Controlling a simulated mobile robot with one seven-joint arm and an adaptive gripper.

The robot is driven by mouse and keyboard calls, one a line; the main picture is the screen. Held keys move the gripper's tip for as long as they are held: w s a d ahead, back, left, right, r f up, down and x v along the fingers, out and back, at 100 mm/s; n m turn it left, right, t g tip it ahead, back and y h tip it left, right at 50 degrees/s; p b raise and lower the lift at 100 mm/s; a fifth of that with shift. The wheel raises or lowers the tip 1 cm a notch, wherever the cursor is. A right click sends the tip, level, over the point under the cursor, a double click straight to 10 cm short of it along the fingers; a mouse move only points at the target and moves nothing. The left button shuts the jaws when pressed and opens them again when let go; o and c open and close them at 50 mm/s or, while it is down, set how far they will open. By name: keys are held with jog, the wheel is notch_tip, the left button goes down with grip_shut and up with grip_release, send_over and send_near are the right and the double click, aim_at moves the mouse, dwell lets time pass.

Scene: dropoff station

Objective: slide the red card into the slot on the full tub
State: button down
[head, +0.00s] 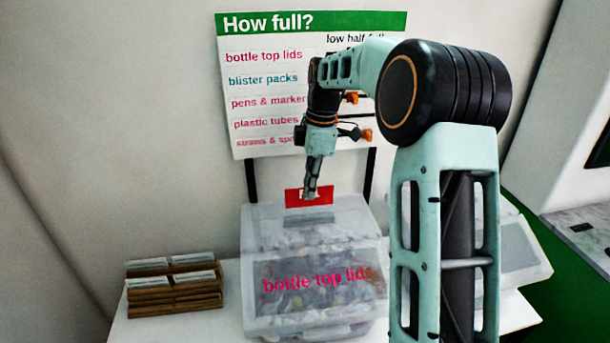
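The red card (294,198) is held in my gripper (311,194), which looks shut on its middle. The card is upright, its broad face towards the camera, with a small pale mark near its upper edge. It is at the top rear of a clear tub (262,272) labelled "bottle top lids" in pink. Many small pieces show through the tub's walls, up to near the top.
A second clear tub (522,252) stands to the right, partly hidden by my arm. A wooden rack (176,299) with pale cards sits left on the white table (215,327). A "How full?" board (270,55) stands behind the tubs, with dark posts below it.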

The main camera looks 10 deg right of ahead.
aim_at(309, 205)
jog(key=shift+f+b, duration=0.5)
jog(key=shift+f, duration=0.05)
jog(key=shift+w+f+b, duration=0.1)
jog(key=shift+f+b, duration=0.9)
jog(key=shift+f, duration=0.5)
jog(key=shift+f+b, duration=0.4)
jog(key=shift+f, duration=0.35)
jog(key=c, duration=2.1)
grip_release()
jog(key=r, duration=0.4)
jog(key=d+r, duration=0.1)
jog(key=r, duration=0.7)
jog(key=shift+d, duration=0.2)
